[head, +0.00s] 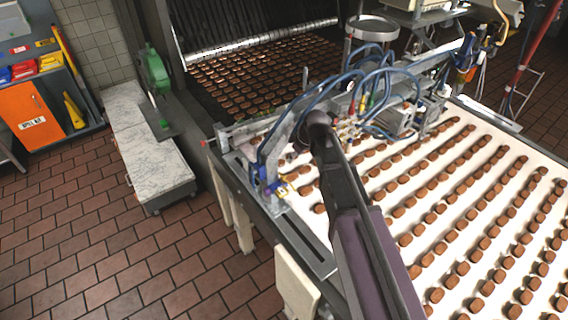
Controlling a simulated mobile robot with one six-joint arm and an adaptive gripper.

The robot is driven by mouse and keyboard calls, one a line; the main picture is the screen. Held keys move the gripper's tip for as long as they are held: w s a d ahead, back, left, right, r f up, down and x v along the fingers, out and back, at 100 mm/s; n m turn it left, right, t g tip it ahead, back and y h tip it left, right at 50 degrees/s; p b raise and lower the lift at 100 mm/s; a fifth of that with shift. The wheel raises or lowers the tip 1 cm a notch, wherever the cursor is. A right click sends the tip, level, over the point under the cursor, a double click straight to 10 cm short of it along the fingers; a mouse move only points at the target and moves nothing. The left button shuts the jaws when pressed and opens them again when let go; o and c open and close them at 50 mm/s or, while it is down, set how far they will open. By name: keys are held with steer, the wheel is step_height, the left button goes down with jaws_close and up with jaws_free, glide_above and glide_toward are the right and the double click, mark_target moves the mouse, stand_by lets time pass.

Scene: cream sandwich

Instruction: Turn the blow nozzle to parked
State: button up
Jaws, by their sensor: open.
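My purple-grey arm reaches up from the bottom edge over the white conveyor belt (408,239) to a dark wrist near the metal frame. My gripper (300,146) is small and dark at the end of the arm, beside the blue hoses; its fingers are hard to make out. I see nothing held in it. I cannot pick out the blow nozzle for certain among the hoses and fittings.
Rows of brown biscuits (437,207) cover the belt. Blue hoses (345,82) and metal bars span it. A marble-topped bench (146,150) with a green machine (154,70) stands left. An orange cabinet (33,118) is farther left. The tiled floor (120,255) at lower left is clear.

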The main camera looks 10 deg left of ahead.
mark_target(284, 174)
steer(key=shift+p+v, duration=0.4)
steer(key=shift+v, duration=0.45)
steer(key=shift+a+f, duration=0.1)
steer(key=shift+f, duration=0.05)
steer(key=b+x, duration=1.2)
steer(key=x, duration=0.1)
steer(key=shift+f+b, duration=0.25)
steer(key=shift+b, duration=0.15)
jaws_close()
stand_by(0.3)
